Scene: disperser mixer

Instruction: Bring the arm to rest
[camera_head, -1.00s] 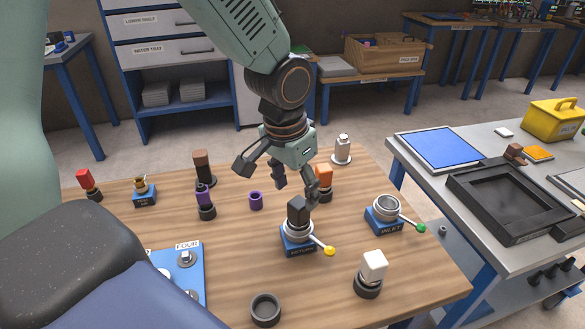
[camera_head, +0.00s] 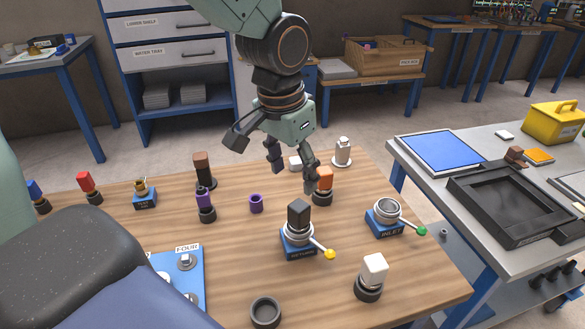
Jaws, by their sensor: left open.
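My left gripper (camera_head: 292,177) hangs above the far middle of the wooden table, fingers apart and pointing down. A white piece (camera_head: 295,162) shows partly behind the fingers. My right gripper is not in view.
On the table (camera_head: 235,270) stand the "INLET" holder (camera_head: 386,219), a white-topped piece (camera_head: 372,272), a purple ring (camera_head: 256,203), a purple-topped piece (camera_head: 206,204), a brown-topped piece (camera_head: 203,170) and an empty dark ring (camera_head: 265,311). A grey side table (camera_head: 420,182) stands at right.

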